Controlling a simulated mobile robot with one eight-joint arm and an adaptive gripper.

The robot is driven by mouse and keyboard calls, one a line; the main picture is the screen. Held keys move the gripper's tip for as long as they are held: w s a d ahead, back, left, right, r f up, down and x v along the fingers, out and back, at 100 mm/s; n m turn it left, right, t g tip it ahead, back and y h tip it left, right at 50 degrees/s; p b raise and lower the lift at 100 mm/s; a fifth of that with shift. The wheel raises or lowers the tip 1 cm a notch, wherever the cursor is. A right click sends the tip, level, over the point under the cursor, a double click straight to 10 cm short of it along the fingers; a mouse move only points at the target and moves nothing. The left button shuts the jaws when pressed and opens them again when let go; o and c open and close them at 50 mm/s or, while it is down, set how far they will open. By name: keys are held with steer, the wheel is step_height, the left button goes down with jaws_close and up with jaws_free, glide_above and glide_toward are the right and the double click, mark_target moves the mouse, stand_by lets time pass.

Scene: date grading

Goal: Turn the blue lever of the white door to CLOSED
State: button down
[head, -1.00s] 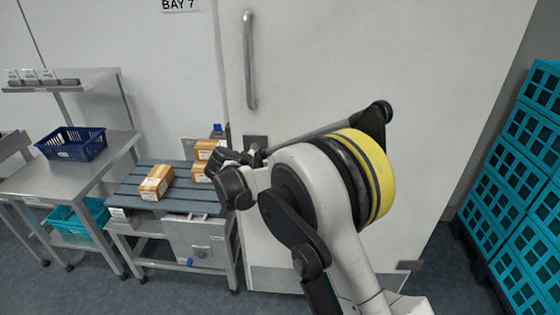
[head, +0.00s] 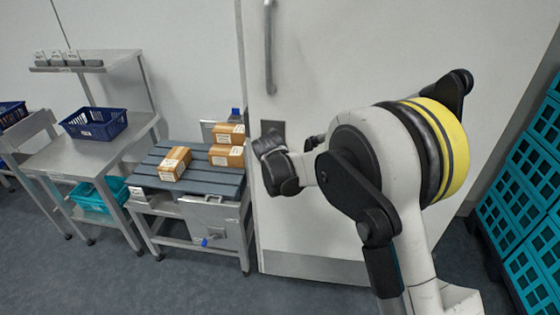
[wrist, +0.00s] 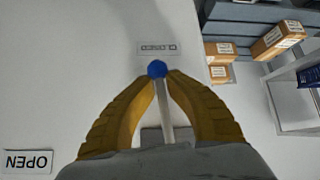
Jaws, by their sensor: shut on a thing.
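The white door (head: 350,60) fills the middle of the head view, with a vertical metal handle (head: 269,50). In the wrist view, the lever is a pale shaft (wrist: 165,108) with a blue knob (wrist: 157,69) at its end. My gripper (wrist: 159,76) has its two yellow fingers on either side of the lever, shut on it near the knob. The knob is just short of the CLOSED label (wrist: 166,49), and the lever points toward it. The OPEN label (wrist: 27,161) is at the lower left. My arm hides the lever and my fingers in the head view.
Left of the door stands a slatted table (head: 200,178) with several cardboard boxes (head: 174,163). Beyond it is a steel bench (head: 85,160) with a blue basket (head: 94,123). Stacked teal crates (head: 525,190) stand at the right. Grey floor in front is clear.

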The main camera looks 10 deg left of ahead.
steer(key=shift+s+a+f+y, duration=0.1)
steer(key=shift+a+f+y, duration=0.15)
steer(key=shift+a+y, duration=0.15)
stand_by(0.3)
steer(key=c, duration=1.5)
jaws_free()
steer(key=shift+a, duration=0.1)
steer(key=shift+s+r, duration=0.15)
steer(key=shift+r, duration=0.2)
steer(key=v, duration=1.1)
steer(key=shift+s, duration=0.1)
